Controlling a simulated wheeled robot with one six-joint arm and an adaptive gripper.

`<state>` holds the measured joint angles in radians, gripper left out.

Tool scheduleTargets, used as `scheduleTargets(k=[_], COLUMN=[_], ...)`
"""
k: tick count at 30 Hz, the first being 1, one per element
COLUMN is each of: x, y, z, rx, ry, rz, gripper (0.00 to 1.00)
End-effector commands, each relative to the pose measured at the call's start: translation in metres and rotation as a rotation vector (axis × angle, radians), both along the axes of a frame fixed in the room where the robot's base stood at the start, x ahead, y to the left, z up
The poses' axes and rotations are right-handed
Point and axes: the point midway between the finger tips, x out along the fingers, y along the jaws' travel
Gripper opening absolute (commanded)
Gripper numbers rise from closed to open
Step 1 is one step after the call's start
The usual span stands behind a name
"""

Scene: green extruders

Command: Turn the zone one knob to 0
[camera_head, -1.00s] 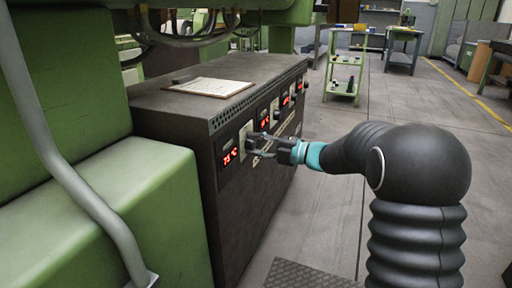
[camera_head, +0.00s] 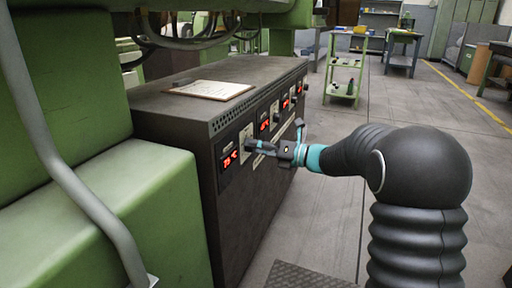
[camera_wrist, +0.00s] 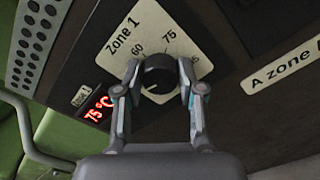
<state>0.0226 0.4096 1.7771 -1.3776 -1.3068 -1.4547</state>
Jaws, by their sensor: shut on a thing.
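The zone one knob (camera_wrist: 158,72) is a round black knob on a cream plate (camera_wrist: 128,38) marked "Zone 1", with 60 and 75 readable beside it. A small light mark shows on the knob's lower edge; I cannot surely tell which number it points to. My gripper (camera_wrist: 158,82) has one finger on each side of the knob and is shut on it. In the head view my gripper (camera_head: 270,148) is at the front of the dark cabinet, hiding most of the knob. The red zone one display (camera_wrist: 98,113) reads 75 °C, left of the knob.
The dark cabinet (camera_head: 240,220) has further red displays and knobs (camera_head: 277,116) along its front, beyond my gripper. A clipboard (camera_head: 212,89) lies on top. Green machine bodies (camera_head: 110,200) stand at left. The floor to the right is clear up to a green trolley (camera_head: 343,88).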

Motion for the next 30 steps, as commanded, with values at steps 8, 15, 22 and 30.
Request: scheduleTargets(k=[8,15,22,30], x=[-0.0017,-0.0019,-0.0023,-0.0023], y=[0.0007,0.0008,0.0008,0.0008], z=[-0.0024,-0.0023,-0.0024,-0.0025], rx=[-0.091,-0.164,-0.218,-0.255], ry=[-0.241,-0.442,-0.592,-0.693], rz=[0.004,0.004,0.004,0.004], gripper=[0.04,0.04,0.04,0.04])
